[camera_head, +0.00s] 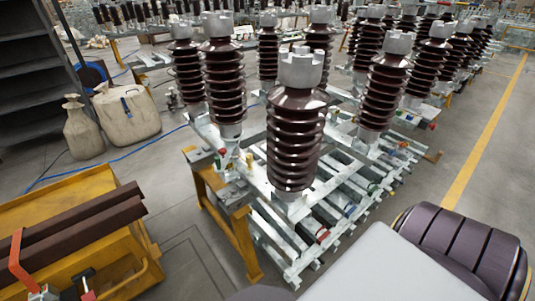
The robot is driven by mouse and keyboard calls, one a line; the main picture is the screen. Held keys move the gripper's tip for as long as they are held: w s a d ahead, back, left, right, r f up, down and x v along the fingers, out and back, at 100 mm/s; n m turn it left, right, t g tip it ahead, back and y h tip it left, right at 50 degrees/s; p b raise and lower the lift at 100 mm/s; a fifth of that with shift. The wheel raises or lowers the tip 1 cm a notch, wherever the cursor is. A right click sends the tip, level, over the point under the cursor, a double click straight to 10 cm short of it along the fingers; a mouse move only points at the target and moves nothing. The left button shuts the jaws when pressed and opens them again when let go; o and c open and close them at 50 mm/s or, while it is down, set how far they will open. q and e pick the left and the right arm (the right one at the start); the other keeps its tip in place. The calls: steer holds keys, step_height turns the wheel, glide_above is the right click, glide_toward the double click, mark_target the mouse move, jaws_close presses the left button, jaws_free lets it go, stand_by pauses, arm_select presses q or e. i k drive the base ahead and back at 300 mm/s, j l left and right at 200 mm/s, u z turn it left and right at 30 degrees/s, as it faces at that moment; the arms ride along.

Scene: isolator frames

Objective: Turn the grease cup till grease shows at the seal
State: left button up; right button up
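An isolator frame (293,268) of grey metal bars stands in the middle, with brown ribbed insulators (296,140) upright on it and pale metal caps on top. A small yellow part (249,160) sits low on the frame, left of the nearest insulator. I cannot tell whether it is the grease cup, and no grease or seal can be made out at this size. Small red and green parts also show low on the frame. Neither of my grippers is in view.
A yellow cart (152,262) with dark brown bars (75,240) is at lower left. A yellow trestle (239,240) stands at the frame's near left. Pale sacks (128,112) and a blue hose (85,171) lie behind. Open floor runs by the yellow line (484,131) at right.

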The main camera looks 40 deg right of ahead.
mark_target(249, 156)
steer(key=i+z, duration=0.15)
steer(key=z, duration=0.25)
steer(key=i+j+z, duration=0.1)
steer(key=z, duration=0.3)
steer(key=i+j+z, duration=0.25)
steer(key=z, duration=0.2)
steer(key=i+j+z, duration=0.25)
steer(key=z, duration=0.2)
steer(key=k+j, duration=0.05)
